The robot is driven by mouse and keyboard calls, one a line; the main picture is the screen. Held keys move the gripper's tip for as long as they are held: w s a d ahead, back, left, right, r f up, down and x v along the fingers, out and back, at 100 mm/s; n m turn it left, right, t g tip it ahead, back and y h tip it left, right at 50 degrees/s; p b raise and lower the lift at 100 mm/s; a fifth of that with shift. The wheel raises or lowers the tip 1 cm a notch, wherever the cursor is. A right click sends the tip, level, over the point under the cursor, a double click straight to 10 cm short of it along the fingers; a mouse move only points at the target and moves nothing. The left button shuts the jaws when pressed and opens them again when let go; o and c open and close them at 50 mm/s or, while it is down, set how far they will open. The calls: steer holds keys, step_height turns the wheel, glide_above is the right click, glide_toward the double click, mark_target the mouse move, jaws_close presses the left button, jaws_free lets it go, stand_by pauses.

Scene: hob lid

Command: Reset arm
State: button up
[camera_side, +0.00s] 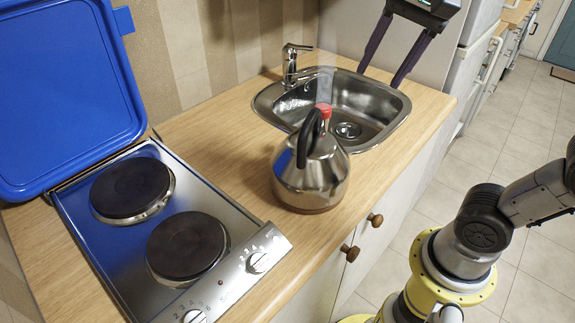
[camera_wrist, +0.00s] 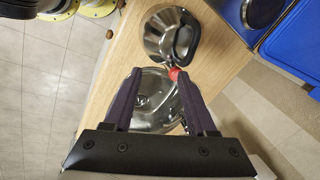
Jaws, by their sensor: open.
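My gripper (camera_side: 395,52) is open and empty, above the far end of the sink in the side view. Its two dark purple fingers also show in the wrist view (camera_wrist: 160,95), spread apart over the sink. The blue hob lid (camera_side: 65,95) stands raised at the back of the hob (camera_side: 215,262). Part of the lid shows at the right of the wrist view (camera_wrist: 294,45). A steel kettle (camera_side: 318,180) with a black handle and a red spout tip stands upright on the counter between hob and sink, apart from my gripper.
The sink (camera_side: 381,115) has a tap (camera_side: 291,68) at its back edge. Two dark burner plates (camera_side: 187,246) on the hob are bare. Wooden counter (camera_side: 238,165) is clear between hob and kettle. Cabinet knobs (camera_side: 375,219) stick out at the front.

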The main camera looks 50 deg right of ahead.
steer(key=s+d+f+n+t, duration=0.1)
steer(key=s+f+n, duration=0.2)
steer(key=f+n, duration=0.3)
steer(key=s+f+n+t, duration=0.1)
steer(key=s+f+n, duration=0.2)
steer(key=f+n, duration=0.3)
steer(key=shift+s+d+f+n+h, duration=0.3)
steer(key=shift+s+d+f+n, duration=0.05)
steer(key=shift+s+d+n, duration=0.05)
